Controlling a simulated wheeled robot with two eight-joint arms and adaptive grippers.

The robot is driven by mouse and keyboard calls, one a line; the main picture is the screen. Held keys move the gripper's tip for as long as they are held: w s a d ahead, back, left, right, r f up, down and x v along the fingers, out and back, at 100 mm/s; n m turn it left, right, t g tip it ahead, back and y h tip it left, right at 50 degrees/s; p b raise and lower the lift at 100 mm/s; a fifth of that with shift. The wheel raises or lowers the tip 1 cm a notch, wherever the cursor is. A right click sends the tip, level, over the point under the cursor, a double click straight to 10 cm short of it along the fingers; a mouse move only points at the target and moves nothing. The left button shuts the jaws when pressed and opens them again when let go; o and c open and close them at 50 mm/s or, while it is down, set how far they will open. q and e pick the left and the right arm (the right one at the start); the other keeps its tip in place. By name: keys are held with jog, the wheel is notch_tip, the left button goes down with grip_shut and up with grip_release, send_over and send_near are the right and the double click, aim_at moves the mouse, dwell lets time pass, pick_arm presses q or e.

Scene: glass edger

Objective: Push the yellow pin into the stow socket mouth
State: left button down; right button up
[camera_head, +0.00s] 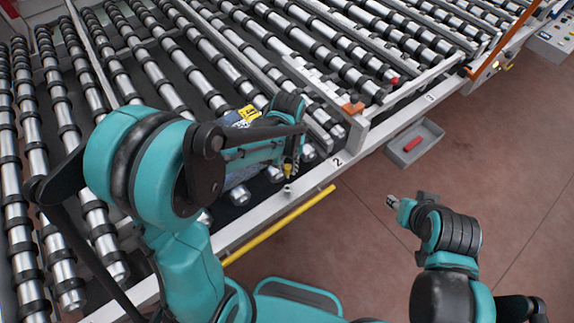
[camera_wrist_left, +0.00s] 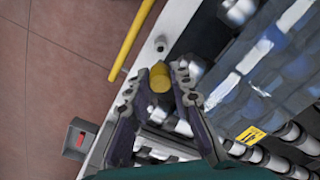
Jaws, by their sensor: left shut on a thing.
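My left gripper (camera_head: 290,166) is shut on the yellow pin (camera_head: 287,169), just above the conveyor's front rail. In the left wrist view the pin (camera_wrist_left: 160,78) sits between the two fingertips (camera_wrist_left: 160,84), its round yellow end showing. A small round fitting with a dark hole, which looks like the stow socket mouth (camera_head: 287,188), is on the pale rail near the "2" mark. It also shows in the left wrist view (camera_wrist_left: 160,44), beyond the pin and apart from it. My right gripper (camera_head: 394,202) hangs over the floor; its fingers are too small to judge.
Roller conveyors (camera_head: 330,60) fill the back and left. A bluish glass sheet (camera_wrist_left: 275,75) with a yellow label (camera_head: 248,112) lies beside my left gripper. A yellow bar (camera_head: 280,225) runs along the rail's outer side. A grey bin (camera_head: 427,148) holds a red object (camera_head: 412,144). Floor at right is clear.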

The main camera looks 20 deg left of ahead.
pick_arm(q)
notch_tip(320, 180, down, 6)
jog(key=b, duration=0.5)
jog(key=shift+b, duration=0.3)
dwell(1.5)
jog(key=shift+f+b, duration=2.2)
jog(key=shift+f, duration=0.05)
jog(key=c, duration=1.8)
grip_release()
jog(key=o, duration=0.5)
jog(key=shift+r, duration=0.1)
notch_tip(320, 180, up, 12)
jog(key=shift+f, duration=0.1)
